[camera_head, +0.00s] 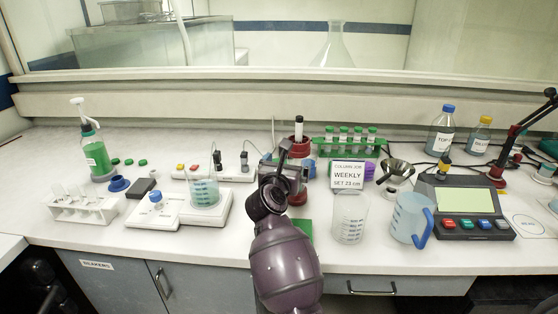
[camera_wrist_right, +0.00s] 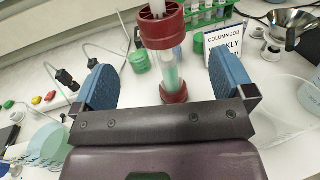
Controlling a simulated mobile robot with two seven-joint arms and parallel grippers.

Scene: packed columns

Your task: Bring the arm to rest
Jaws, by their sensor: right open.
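My right arm comes up from the bottom of the head view. Its gripper (camera_head: 287,165) is in front of an upright column with red collars (camera_head: 298,146), covering its middle. In the right wrist view the two blue finger pads of my right gripper (camera_wrist_right: 163,84) are wide apart. The clear column (camera_wrist_right: 170,72), with pale green filling, shows in the gap between them. No finger is seen touching it; I cannot tell how deep between the pads it stands. My left gripper is not in view.
A card reading WEEKLY (camera_head: 347,174) and a green tube rack (camera_head: 350,144) stand right of the column. A glass beaker (camera_head: 349,219) and blue-handled jug (camera_head: 409,218) stand nearer. A beaker of green liquid (camera_head: 203,188) sits left. Bare counter lies at front left (camera_head: 75,240).

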